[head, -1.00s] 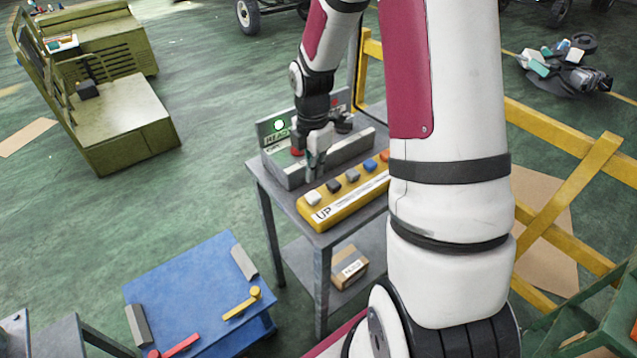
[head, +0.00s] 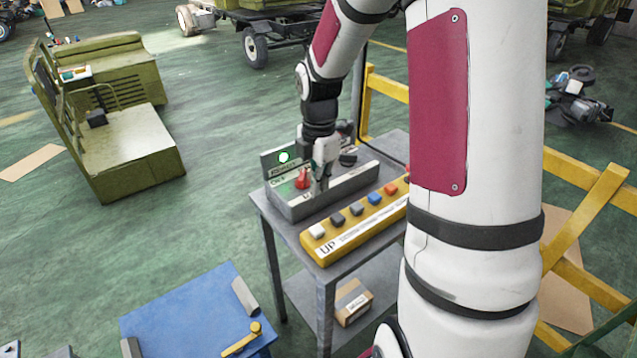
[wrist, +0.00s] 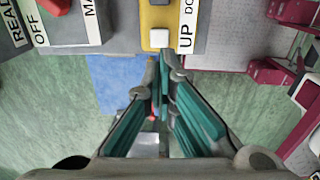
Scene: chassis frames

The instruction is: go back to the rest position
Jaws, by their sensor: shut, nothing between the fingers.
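My gripper (head: 322,186) is shut and empty, pointing down over the front of the grey control box (head: 345,192) on the metal table. In the head view it stands beside the box's red switch (head: 303,179), and I cannot tell whether it touches the box. In the wrist view the teal-padded fingers of my gripper (wrist: 164,62) meet at the tips, just below the white button (wrist: 159,38) of the yellow button pendant (wrist: 159,14). The box shows a lit green lamp (head: 284,157).
The yellow pendant (head: 322,255) lies along the front of the grey table (head: 283,222), with a cardboard box (head: 352,300) on the lower shelf. A blue surface (head: 185,318) is at the lower left. A yellow barrier (head: 590,215) stands right.

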